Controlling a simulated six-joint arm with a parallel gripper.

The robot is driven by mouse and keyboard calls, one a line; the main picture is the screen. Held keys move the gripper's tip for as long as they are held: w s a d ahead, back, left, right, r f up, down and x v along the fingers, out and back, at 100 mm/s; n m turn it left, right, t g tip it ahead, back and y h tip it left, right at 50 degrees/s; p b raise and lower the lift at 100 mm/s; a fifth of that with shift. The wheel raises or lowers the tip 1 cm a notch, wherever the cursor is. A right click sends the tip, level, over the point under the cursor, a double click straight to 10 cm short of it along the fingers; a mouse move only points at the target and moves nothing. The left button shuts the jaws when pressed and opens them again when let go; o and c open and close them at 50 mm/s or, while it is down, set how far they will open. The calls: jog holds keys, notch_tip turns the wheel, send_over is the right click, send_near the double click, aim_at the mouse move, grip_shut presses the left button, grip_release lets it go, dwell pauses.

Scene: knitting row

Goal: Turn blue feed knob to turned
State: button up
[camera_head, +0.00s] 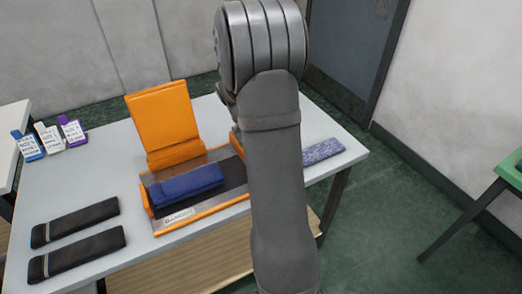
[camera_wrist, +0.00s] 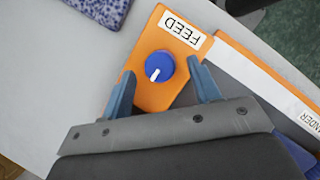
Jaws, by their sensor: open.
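The blue feed knob (camera_wrist: 159,67) is round, with a short white mark pointing down toward my gripper's palm in the wrist view. It sits on an orange plate (camera_wrist: 145,42) beside a white FEED label (camera_wrist: 182,28). My gripper (camera_wrist: 161,73) is open, with one blue finger on each side of the knob. Gaps show between the fingers and the knob; whether the tips are down at its height I cannot tell. In the head view my arm hides the knob and the gripper.
An orange machine (camera_head: 201,220) holds a folded blue cloth (camera_head: 186,185), with an upright orange panel (camera_head: 163,120) behind. Two dark rolls (camera_head: 75,222) lie at the left of the grey table (camera_head: 105,170). A speckled blue piece (camera_head: 322,151) lies at the right. Several tagged items (camera_head: 48,137) stand at the back left.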

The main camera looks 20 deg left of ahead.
jog(key=shift+x, duration=0.8)
jog(key=c, duration=1)
